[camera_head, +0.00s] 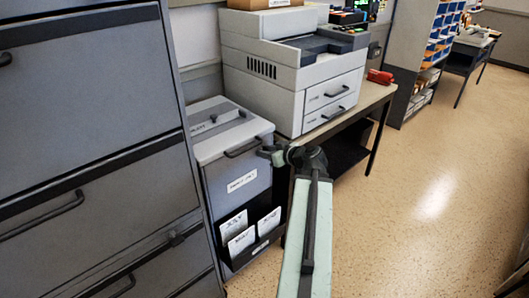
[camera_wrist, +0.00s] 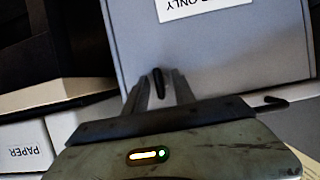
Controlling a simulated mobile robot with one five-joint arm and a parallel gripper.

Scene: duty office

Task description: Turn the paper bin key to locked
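The paper bin (camera_head: 235,170) is a grey box between the filing cabinet and the printer table, with a white label on its front. In the wrist view the bin's front (camera_wrist: 220,60) fills the upper middle, its label upside down. My gripper (camera_head: 268,152) is at the upper right of the bin's front, beside the black handle (camera_head: 242,148). In the wrist view a small dark upright piece (camera_wrist: 158,82), possibly the key, shows between the fingers of my gripper (camera_wrist: 160,88). I cannot tell whether the fingers touch it. The key is not distinguishable in the head view; its turn position is unclear.
A dark filing cabinet (camera_head: 90,120) stands close on the left. A grey printer (camera_head: 290,75) sits on the table to the right. A dark rack with white leaflets (camera_head: 237,227) is on the bin's lower front. The floor (camera_head: 430,170) at right is clear.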

